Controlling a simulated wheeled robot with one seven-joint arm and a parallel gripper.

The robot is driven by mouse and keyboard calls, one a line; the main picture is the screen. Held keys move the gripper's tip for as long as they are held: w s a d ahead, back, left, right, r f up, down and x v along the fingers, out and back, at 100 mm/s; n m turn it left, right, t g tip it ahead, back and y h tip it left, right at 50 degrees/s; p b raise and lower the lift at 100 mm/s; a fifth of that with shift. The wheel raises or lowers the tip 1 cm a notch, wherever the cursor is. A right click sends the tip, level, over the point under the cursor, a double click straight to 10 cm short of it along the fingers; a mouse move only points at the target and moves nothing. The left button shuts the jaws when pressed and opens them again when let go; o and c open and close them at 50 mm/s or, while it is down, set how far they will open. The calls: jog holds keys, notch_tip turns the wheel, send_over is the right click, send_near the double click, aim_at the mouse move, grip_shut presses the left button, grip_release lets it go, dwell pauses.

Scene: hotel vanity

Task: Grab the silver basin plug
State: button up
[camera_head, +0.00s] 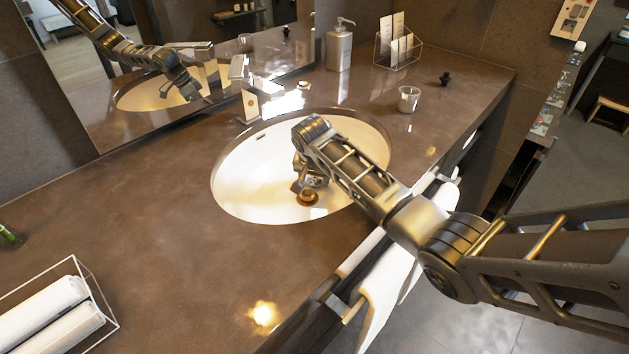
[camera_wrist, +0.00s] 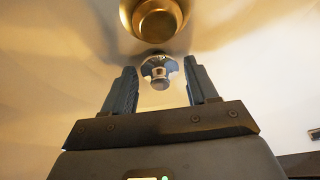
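The silver basin plug (camera_wrist: 159,70) shows in the wrist view as a small shiny knob with a wider cap, just beyond and between my gripper's fingertips. My gripper (camera_wrist: 162,82) is open, with a dark finger on each side of the plug and a visible gap to both. In the head view my gripper (camera_head: 307,186) reaches down into the white oval basin (camera_head: 245,178). The plug cannot be made out there behind my arm. A brass-coloured drain (camera_wrist: 158,18) lies just past the plug; it also shows in the head view (camera_head: 308,198).
A glass cup (camera_head: 408,99), a soap dispenser (camera_head: 339,46), a card holder (camera_head: 398,46) and a small black item (camera_head: 445,79) stand at right.

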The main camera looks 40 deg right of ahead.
jog(key=c, duration=0.9)
jog(key=shift+r, duration=0.1)
